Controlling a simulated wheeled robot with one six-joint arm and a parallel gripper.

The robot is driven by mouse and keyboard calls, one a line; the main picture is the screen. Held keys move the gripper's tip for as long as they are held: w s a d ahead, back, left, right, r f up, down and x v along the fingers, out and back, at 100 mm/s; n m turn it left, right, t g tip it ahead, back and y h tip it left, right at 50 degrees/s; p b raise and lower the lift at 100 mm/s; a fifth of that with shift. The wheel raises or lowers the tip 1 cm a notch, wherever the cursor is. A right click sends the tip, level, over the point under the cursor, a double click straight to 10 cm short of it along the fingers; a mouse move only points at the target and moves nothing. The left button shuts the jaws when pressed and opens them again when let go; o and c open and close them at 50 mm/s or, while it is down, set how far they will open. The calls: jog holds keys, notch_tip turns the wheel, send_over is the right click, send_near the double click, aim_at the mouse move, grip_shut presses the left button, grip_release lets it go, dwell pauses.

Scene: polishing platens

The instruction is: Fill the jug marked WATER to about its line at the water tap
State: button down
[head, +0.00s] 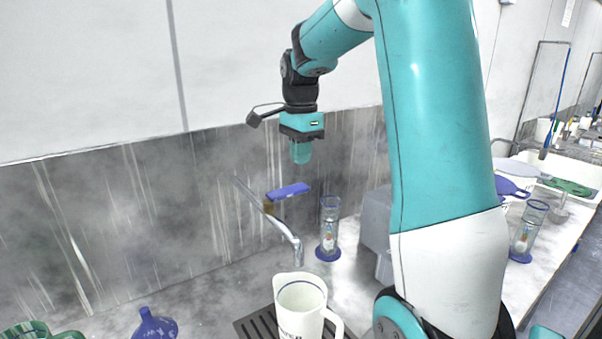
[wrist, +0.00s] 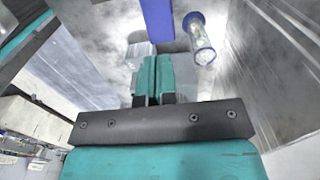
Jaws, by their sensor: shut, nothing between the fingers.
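The white jug (head: 301,300) stands upright on a dark slatted drain grate (head: 256,325) under the tap spout (head: 297,250). Part of its lettering shows low on its front, and a dark line runs near its rim. Its handle points right. The water level inside cannot be made out. The tap has a blue lever (head: 288,191) above its pipe. My gripper (head: 301,155) is shut and empty, pointing down, above the lever and apart from it. In the wrist view the closed fingers (wrist: 152,78) show, with the blue lever (wrist: 157,20) beyond them.
A glass cylinder with a blue base (head: 328,230) stands right of the tap; it also shows in the wrist view (wrist: 200,40). A grey box (head: 377,225) is beside it. A blue funnel (head: 155,325) lies at the front left. A stained wall panel rises behind the tap.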

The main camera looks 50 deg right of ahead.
aim_at(301, 186)
notch_tip(301, 186, down, 6)
jog(key=shift+r+p, duration=0.15)
jog(key=shift+p, duration=0.55)
